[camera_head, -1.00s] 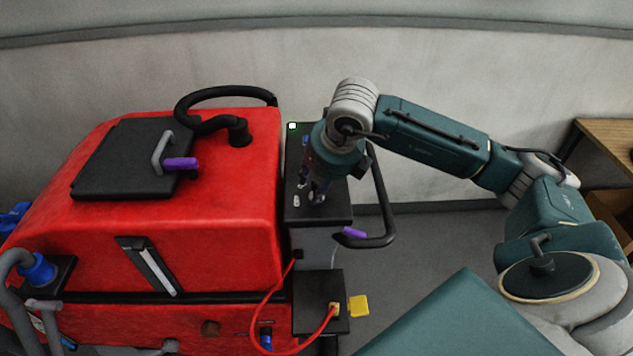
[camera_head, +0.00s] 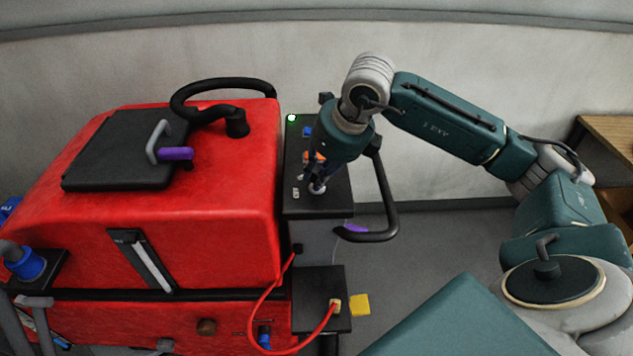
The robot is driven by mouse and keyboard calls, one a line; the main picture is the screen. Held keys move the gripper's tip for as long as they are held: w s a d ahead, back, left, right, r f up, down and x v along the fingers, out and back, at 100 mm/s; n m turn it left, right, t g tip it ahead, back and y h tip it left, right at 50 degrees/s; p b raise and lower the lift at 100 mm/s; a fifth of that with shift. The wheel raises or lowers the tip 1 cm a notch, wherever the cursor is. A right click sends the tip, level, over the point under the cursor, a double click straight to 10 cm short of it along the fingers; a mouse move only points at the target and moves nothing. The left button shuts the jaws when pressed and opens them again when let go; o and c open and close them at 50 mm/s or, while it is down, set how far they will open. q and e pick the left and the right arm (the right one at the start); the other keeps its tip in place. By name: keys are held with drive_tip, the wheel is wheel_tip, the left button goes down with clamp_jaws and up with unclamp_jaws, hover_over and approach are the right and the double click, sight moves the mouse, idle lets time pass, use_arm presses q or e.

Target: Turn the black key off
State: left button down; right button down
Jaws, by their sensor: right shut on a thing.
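My right gripper (camera_head: 316,184) reaches down from above onto the black control panel (camera_head: 330,204) at the right end of the red scrubber machine (camera_head: 230,180). It is shut at the panel's near part, on what appears to be the black key, which its fingers hide. I cannot tell the key's angle. A small light (camera_head: 291,118) at the panel's far left corner glows green-white. A blue control (camera_head: 307,131) and an orange one (camera_head: 313,156) show beside the gripper. My left gripper is not in view.
A black handle with a purple grip (camera_head: 353,229) sticks out right of the panel. A wooden shelf (camera_head: 610,135) stands at far right.

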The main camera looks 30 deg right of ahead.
drive_tip(key=shift+d+f+n+y+b, duration=0.1)
drive_tip(key=shift+n+y+b, duration=0.3)
drive_tip(key=shift+n+b, duration=0.45)
drive_tip(key=shift+n+y+b, duration=0.3)
drive_tip(key=shift+n+b, duration=0.05)
drive_tip(key=shift+n, duration=0.6)
drive_tip(key=shift+d+r+n+g+y+b, duration=0.1)
drive_tip(key=shift+n+g+y+b, duration=0.1)
drive_tip(key=shift+n, duration=0.4)
drive_tip(key=shift+d+r+n+g+y+b, duration=0.1)
drive_tip(key=shift+n+g+y+b, duration=0.1)
drive_tip(key=shift+n, duration=0.4)
drive_tip(key=shift+n+g+y, duration=0.3)
drive_tip(key=shift+n+g, duration=0.1)
drive_tip(key=shift+n, duration=0.9)
drive_tip(key=c, duration=1.6)
unclamp_jaws()
drive_tip(key=shift+c, duration=0.2)
drive_tip(key=v, duration=1.2)
